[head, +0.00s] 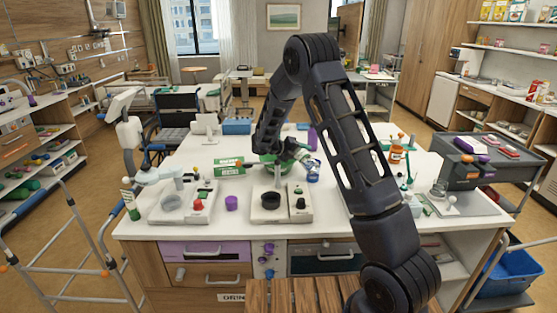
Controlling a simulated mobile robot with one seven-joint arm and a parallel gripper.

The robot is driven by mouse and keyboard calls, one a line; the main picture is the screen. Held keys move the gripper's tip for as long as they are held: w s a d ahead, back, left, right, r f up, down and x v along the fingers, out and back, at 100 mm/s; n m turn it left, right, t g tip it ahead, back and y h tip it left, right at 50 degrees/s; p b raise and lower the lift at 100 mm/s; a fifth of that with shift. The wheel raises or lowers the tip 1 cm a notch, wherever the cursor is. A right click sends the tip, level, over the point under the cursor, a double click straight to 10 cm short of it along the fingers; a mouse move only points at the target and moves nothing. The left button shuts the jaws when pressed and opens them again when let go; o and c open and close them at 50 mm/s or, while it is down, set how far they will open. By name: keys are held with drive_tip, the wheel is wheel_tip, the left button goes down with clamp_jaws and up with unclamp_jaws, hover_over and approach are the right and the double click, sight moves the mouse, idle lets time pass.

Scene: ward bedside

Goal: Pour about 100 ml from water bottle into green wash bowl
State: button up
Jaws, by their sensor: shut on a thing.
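The green wash bowl (270,163) stands on the white table behind the cooker-like white units, partly hidden by my arm and gripper. My gripper (301,154) is at the right side of the bowl, shut on a small pale bottle (309,163), which I take to be the water bottle. The bottle looks tilted and is mostly hidden. I cannot tell whether water is flowing or how full the bowl is.
A blue and white item (313,176) is right of the bowl. An orange jar (397,154) stands farther right.

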drive_tip(key=r, duration=0.1)
drive_tip(key=r+m, duration=0.1)
drive_tip(key=w+r+t+y, duration=0.1)
drive_tip(key=shift+a+r+m, duration=0.2)
drive_tip(key=shift+a+m, duration=0.2)
drive_tip(key=shift+w+a+r+m+t+y, duration=0.6)
drive_tip(key=shift+w+r+m, duration=0.1)
drive_tip(key=shift+m, duration=0.2)
drive_tip(key=shift+r+m+t+y, duration=0.5)
drive_tip(key=shift+m+t+y, duration=0.2)
drive_tip(key=shift+m+t, duration=0.3)
drive_tip(key=shift+f+m+t+b, duration=0.3)
drive_tip(key=shift+f+m+b, duration=0.05)
drive_tip(key=shift+f+m, duration=0.35)
drive_tip(key=shift+w+a+m+t+y, duration=0.2)
drive_tip(key=shift+m+t+y, duration=0.2)
drive_tip(key=shift+m+t, duration=0.15)
